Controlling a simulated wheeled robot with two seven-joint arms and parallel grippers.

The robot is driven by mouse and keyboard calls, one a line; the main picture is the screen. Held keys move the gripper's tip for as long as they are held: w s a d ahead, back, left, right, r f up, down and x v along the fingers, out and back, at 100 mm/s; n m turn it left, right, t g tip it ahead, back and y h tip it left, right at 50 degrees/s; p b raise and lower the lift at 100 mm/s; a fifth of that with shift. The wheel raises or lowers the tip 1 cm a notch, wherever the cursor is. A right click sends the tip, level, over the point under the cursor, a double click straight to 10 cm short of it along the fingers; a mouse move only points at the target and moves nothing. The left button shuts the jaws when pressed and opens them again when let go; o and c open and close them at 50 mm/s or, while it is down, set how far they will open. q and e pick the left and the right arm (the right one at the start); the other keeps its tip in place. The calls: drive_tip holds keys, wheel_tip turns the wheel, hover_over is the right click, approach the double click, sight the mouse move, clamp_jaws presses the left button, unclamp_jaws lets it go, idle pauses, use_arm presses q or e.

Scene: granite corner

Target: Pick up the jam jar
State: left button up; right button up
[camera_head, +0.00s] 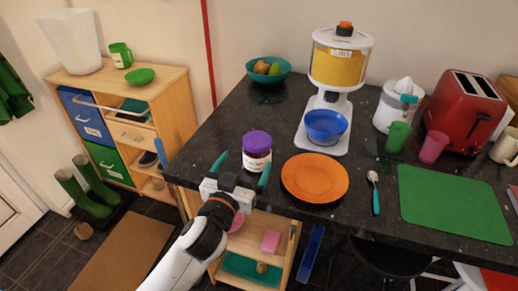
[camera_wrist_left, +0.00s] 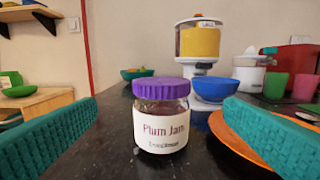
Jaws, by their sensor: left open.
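The jam jar (camera_head: 257,152) has a purple lid and a white label, and stands upright on the dark counter near its front left edge. In the left wrist view the jar (camera_wrist_left: 161,118) reads "Plum Jam" and stands ahead, between the two teal fingers. My left gripper (camera_head: 242,172) is open, with one finger to each side of the jar's near side. No contact with the jar shows in the wrist view. My right gripper is not in view.
An orange plate (camera_head: 315,178) lies close to the right of the jar. A cereal dispenser (camera_head: 336,70) with a blue bowl (camera_head: 326,125) stands behind. A spoon (camera_head: 374,192) and green mat (camera_head: 453,203) lie further right. Counter left of the jar is clear.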

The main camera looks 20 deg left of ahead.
sight(257, 140)
use_arm(q)
drive_tip(key=w, duration=0.3)
drive_tip(key=shift+w, duration=0.25)
drive_tip(key=shift+w+d+p, duration=0.1)
drive_tip(key=shift+w+p, duration=0.15)
drive_tip(key=shift+p, duration=0.05)
drive_tip(key=w+p, duration=0.1)
drive_tip(key=w, duration=0.3)
drive_tip(key=shift+w+d+r, duration=0.15)
drive_tip(key=shift+w, duration=0.35)
drive_tip(key=shift+s, duration=0.1)
drive_tip(key=c, duration=1.3)
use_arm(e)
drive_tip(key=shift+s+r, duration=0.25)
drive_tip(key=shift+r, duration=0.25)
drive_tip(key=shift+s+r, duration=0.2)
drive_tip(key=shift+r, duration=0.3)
